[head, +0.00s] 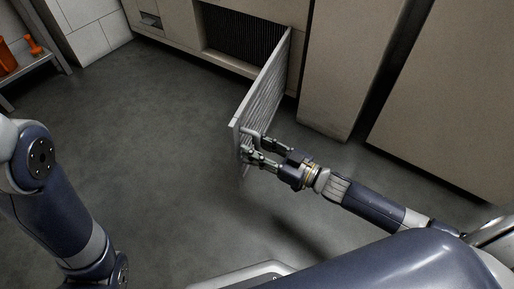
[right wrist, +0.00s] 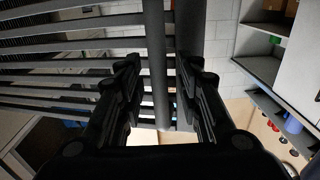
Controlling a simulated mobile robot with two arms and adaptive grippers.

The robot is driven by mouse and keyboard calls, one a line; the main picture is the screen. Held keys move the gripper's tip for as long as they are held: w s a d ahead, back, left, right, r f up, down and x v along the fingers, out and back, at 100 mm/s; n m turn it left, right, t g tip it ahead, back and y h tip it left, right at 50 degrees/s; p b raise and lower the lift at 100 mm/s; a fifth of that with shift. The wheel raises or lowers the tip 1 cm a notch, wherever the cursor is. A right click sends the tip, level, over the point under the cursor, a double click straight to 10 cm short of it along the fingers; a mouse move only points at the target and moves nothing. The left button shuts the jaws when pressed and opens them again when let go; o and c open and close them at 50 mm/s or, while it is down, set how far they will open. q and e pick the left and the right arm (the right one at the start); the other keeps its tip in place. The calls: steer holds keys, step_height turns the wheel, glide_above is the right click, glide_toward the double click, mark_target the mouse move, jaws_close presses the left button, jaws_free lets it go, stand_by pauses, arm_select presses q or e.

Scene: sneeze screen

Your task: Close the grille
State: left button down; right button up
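The grille (head: 265,92) is a light, slatted panel standing swung out from the low beige cabinet front, its far edge beside the dark opening (head: 243,38). My right gripper (head: 246,142) is at the grille's free near edge, its fingers apart. In the right wrist view, the grille's slats (right wrist: 70,48) fill the left side. There, my right gripper (right wrist: 160,70) has its fingers on either side of the upright edge frame, with gaps visible. Whether a finger touches the frame cannot be told. My left arm shows at the left of the head view, but its gripper is out of view.
A beige cabinet column (head: 345,75) stands right of the opening, with another large panel (head: 455,95) further right. A small shelf with orange items (head: 33,45) is at the upper left. The grey floor (head: 150,140) left of the grille is clear.

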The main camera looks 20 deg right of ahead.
steer(key=shift+c, duration=0.3)
jaws_close()
